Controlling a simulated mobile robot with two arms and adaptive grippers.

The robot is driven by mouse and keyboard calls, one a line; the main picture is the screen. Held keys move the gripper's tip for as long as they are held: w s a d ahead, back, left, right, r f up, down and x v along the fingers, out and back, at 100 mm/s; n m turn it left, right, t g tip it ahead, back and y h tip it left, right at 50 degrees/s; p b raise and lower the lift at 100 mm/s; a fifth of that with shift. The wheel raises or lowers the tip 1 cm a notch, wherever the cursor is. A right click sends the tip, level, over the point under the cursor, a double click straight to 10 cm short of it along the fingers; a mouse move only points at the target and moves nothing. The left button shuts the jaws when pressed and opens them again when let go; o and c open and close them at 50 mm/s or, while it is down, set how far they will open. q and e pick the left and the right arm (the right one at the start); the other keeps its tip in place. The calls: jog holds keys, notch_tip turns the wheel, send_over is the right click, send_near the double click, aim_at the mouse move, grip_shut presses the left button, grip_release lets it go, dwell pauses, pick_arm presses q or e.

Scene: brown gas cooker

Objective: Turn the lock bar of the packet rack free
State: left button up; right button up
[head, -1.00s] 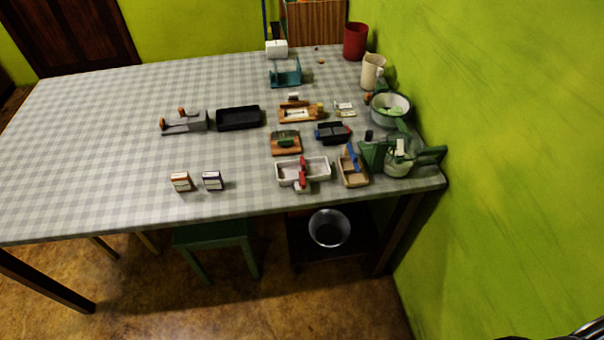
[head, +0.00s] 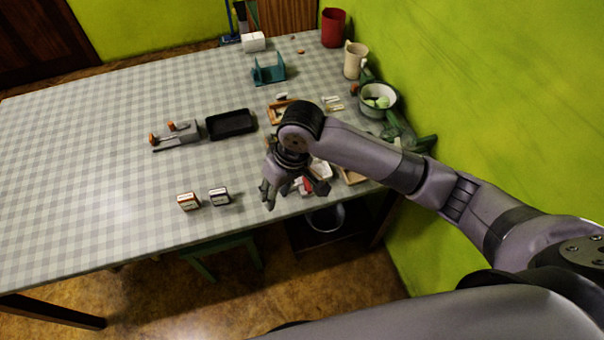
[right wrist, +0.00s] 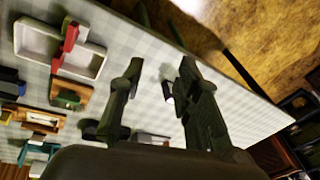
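A white two-compartment tray with a red bar across its middle looks like the packet rack (head: 321,170), though I cannot be sure. The right wrist view shows the tray (right wrist: 34,42) and its red bar (right wrist: 68,42) more fully, at upper left. My right gripper (head: 295,195) points down over the table's front edge, covering much of the rack in the head view. Its fingers are spread and nothing is between them; they also show apart in the right wrist view (right wrist: 160,82). My left gripper is out of view.
An orange packet (head: 188,201) and a dark packet (head: 219,197) stand left of the gripper. A black tray (head: 231,124), a grey fixture with orange knobs (head: 180,133) and a teal stand (head: 269,70) lie farther back. The green wall (head: 470,110) bounds the right. The left tabletop is clear.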

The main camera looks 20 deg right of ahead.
aim_at(308, 184)
jog(key=w+d+r+m+h, duration=0.35)
jog(key=w+d+r, duration=0.3)
jog(key=d, duration=0.35)
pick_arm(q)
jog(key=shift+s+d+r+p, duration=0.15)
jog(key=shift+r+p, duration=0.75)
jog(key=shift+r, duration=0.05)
pick_arm(e)
jog(key=shift+g+y, duration=0.4)
jog(key=shift+y, duration=0.05)
jog(key=f, duration=1.7)
jog(key=shift+w+a+f, duration=0.25)
jog(key=shift+w+f, duration=0.15)
jog(key=shift+c, duration=0.2)
grip_shut()
